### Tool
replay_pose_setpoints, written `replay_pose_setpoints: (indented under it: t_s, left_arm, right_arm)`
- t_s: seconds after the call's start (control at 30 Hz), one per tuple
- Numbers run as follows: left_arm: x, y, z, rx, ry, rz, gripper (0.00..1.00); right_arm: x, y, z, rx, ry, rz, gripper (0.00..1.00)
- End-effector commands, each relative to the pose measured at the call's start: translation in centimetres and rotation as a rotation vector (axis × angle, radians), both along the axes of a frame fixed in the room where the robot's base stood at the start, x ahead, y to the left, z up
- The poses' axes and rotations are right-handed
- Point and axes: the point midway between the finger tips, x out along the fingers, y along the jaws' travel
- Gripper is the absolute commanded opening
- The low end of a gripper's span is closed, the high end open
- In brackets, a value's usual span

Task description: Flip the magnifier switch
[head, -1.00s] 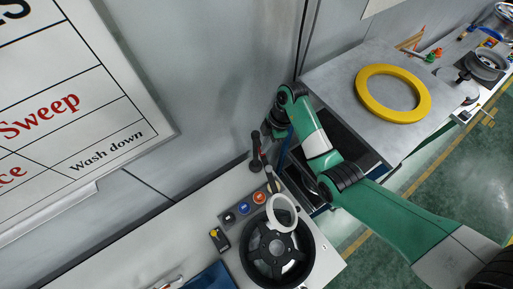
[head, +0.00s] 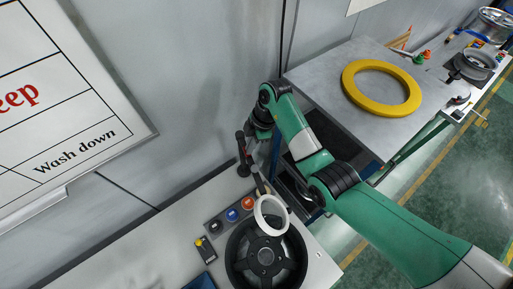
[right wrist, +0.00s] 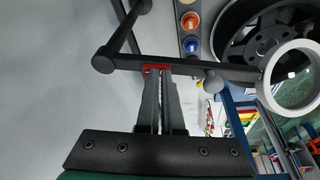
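The magnifier has a white ring (head: 258,211) on a dark jointed arm, standing at the back of the bench beside a black wheel. In the right wrist view its black bar (right wrist: 200,66) runs across the picture to the white ring (right wrist: 267,88). A small red part, which looks like the switch (right wrist: 154,67), sits on that bar. My right gripper (head: 252,158) is beside the magnifier's arm. In the right wrist view its fingers (right wrist: 162,82) are close together, with their tips at the red part; contact is unclear. My left gripper is out of view.
A black wheel (head: 240,262) lies on the bench under the ring. A button box (head: 232,215) with blue and orange buttons is near it. A wall stands close behind. A yellow ring (head: 352,92) lies on the grey table at the right.

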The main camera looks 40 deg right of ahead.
Motion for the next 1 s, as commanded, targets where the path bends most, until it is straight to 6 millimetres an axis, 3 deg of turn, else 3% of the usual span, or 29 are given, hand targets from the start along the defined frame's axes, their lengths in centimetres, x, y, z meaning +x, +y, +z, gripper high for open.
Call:
replay_pose_setpoints:
  t_s: [0.03, 0.33, 0.73, 0.87, 1.0]
  left_arm:
    - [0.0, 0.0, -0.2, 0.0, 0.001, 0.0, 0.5]
    - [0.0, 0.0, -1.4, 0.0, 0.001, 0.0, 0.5]
    - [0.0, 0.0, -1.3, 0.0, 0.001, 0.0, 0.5]
    - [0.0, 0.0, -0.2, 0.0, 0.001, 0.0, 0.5]
    - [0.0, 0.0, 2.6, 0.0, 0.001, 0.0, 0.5]
  right_arm:
    - [-0.2, 0.0, -0.7, 0.0, 0.012, -0.001, 0.0]
    - [1.0, -0.6, -0.8, -0.002, 0.008, -0.001, 0.0]
    - [1.2, -0.7, -0.6, -0.003, 0.008, -0.001, 0.0]
    - [1.2, -0.7, 0.3, -0.003, 0.008, -0.001, 0.0]
    - [1.1, -0.7, 2.6, -0.002, 0.009, -0.001, 0.0]
